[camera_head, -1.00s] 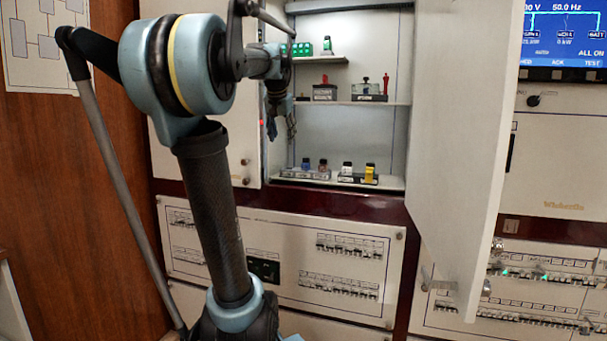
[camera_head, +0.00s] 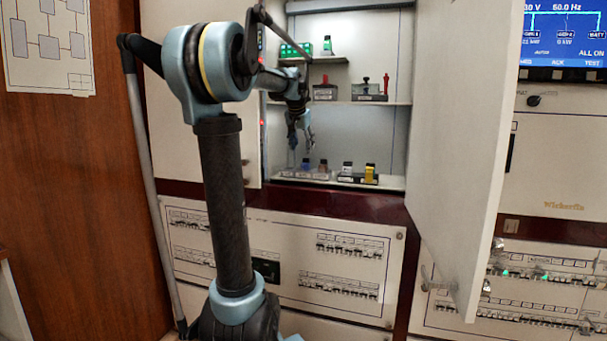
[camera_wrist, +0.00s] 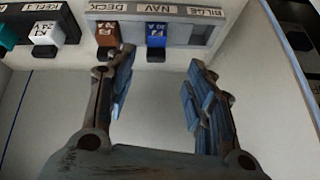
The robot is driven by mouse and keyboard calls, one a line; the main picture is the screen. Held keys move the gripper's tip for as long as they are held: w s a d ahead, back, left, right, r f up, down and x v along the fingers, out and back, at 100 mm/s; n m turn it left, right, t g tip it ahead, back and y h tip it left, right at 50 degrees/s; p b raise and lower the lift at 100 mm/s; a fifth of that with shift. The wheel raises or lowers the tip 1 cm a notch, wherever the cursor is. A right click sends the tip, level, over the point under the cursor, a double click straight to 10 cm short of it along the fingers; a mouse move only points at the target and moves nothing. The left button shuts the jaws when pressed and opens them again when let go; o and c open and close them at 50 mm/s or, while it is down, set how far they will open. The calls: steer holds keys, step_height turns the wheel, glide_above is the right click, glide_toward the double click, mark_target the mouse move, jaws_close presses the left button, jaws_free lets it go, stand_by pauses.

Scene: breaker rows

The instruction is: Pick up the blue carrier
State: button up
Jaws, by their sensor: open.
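The blue carrier (camera_wrist: 156,35) stands in a light grey labelled strip in the wrist view, right of a brown-red carrier (camera_wrist: 108,33). In the head view the blue carrier (camera_head: 305,165) is small, on the cabinet's bottom shelf. My gripper (camera_wrist: 158,68) is open and empty, with one finger on each side of the blue carrier's line in the picture. The fingertips appear short of the carrier. In the head view my gripper (camera_head: 301,145) hangs pointing down just above the blue carrier.
A white carrier (camera_wrist: 45,33) and a teal carrier (camera_wrist: 6,38) sit in a neighbouring strip. White and yellow carriers (camera_head: 370,171) stand farther right on the bottom shelf. A middle shelf (camera_head: 395,103) is above. The open cabinet door (camera_head: 455,150) stands at the right.

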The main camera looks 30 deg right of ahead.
mark_target(305, 164)
steer(key=shift+d+x, duration=0.2)
steer(key=shift+x, duration=1.45)
steer(key=shift+d+x, duration=0.15)
steer(key=shift+x, duration=1.45)
steer(key=shift+r, duration=0.15)
jaws_close()
